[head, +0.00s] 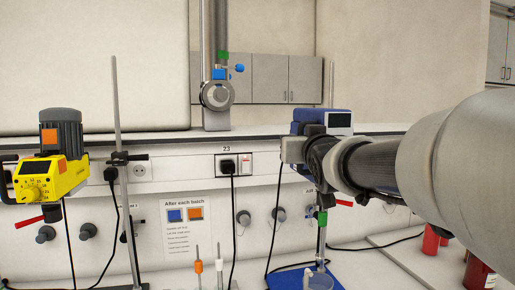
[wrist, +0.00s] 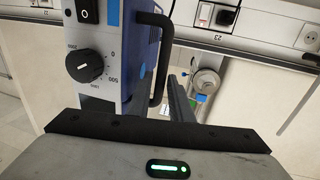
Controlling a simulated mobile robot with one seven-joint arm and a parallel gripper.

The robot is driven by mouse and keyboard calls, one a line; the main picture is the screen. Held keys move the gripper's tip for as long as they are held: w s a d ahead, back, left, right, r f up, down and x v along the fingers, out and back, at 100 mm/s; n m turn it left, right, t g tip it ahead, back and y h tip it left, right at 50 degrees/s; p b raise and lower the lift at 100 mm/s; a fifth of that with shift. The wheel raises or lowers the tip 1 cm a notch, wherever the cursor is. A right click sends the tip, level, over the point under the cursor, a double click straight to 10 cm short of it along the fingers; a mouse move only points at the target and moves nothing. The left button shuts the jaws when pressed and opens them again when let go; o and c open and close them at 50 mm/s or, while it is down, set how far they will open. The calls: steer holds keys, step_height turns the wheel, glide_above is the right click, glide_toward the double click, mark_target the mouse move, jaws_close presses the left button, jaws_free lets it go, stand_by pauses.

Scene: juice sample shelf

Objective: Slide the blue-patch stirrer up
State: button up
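The blue stirrer (head: 322,117) is on its stand right of centre in the head view, with its dark display facing me. In the wrist view its grey front (wrist: 88,60) fills the upper left, with a black knob, a blue patch (wrist: 113,12) and a black handle (wrist: 162,55) along its right side. My gripper (head: 318,160) is close against the stirrer in the head view. In the wrist view one dark finger (wrist: 181,98) shows just right of the handle's lower end.
A yellow stirrer (head: 48,178) with an orange patch is on a stand at the left. A sign (head: 187,228) with blue and orange squares is on the panel. A cable hangs from a socket (head: 235,165). Red bottles (head: 431,241) stand at the lower right.

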steer(key=s+b, duration=0.1)
steer(key=s, duration=1.1)
steer(key=shift+s, duration=0.4)
steer(key=s+f+g+p, duration=0.7)
steer(key=s+f+g, duration=0.5)
steer(key=s+f, duration=0.7)
step_height(320, 180, down, 3)
steer(key=shift+r, duration=0.15)
steer(key=shift+s, duration=0.1)
